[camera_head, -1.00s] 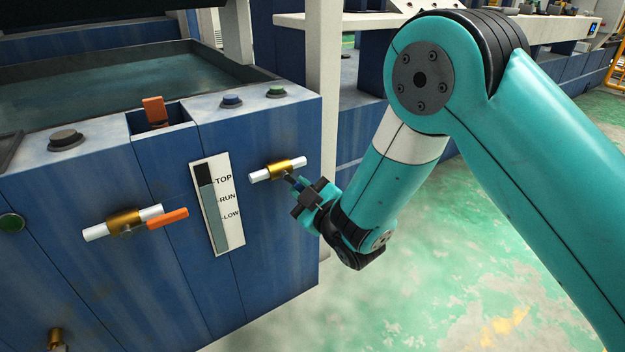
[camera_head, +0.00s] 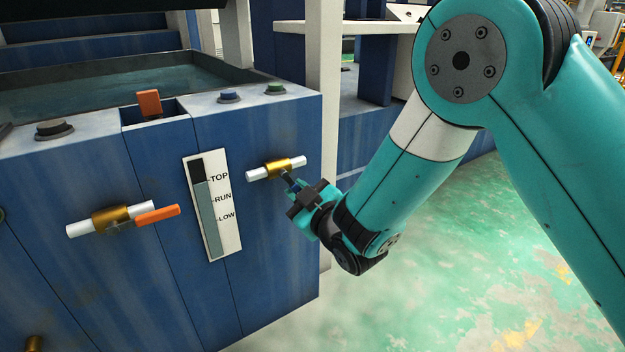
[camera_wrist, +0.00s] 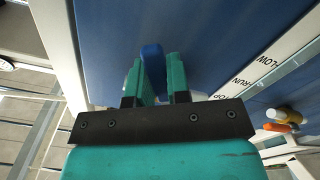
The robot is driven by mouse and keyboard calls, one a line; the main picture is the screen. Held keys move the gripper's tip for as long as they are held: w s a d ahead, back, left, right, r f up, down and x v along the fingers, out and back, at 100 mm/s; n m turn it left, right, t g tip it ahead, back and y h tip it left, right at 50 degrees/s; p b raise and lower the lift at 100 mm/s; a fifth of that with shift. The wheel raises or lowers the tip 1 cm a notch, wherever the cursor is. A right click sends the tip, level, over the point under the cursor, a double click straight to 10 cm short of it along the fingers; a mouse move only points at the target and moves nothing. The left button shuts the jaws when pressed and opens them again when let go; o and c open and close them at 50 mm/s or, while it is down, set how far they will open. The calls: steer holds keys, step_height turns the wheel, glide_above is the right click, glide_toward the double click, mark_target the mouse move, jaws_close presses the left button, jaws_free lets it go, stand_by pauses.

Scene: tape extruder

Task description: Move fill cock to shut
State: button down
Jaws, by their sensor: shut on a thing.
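The right-hand cock (camera_head: 278,169) has a brass body on a short white pipe on the blue cabinet's front. My gripper (camera_head: 291,184) is at this cock, just below and right of its brass body. In the wrist view a blue handle (camera_wrist: 152,60) stands between my two teal fingers, which are shut on it. The head view mostly hides this handle behind the fingers. A second brass cock (camera_head: 110,218), with an orange handle (camera_head: 158,215), sits to the left. No label shows which cock is the fill cock.
A level gauge (camera_head: 229,242) marked TOP, RUN and LOW stands between the cocks; its grey column ends just below TOP. An open tank (camera_head: 120,85) and several buttons are on top. A pale post (camera_head: 323,80) rises behind the cabinet's right edge. Green floor lies free to the right.

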steer(key=shift+s+a+f+m+b, duration=0.25)
steer(key=shift+m+b, duration=0.35)
steer(key=shift+b, duration=0.9)
steer(key=shift+a+f+m+b, duration=0.15)
steer(key=shift+m+b, duration=0.35)
steer(key=shift+b, duration=0.55)
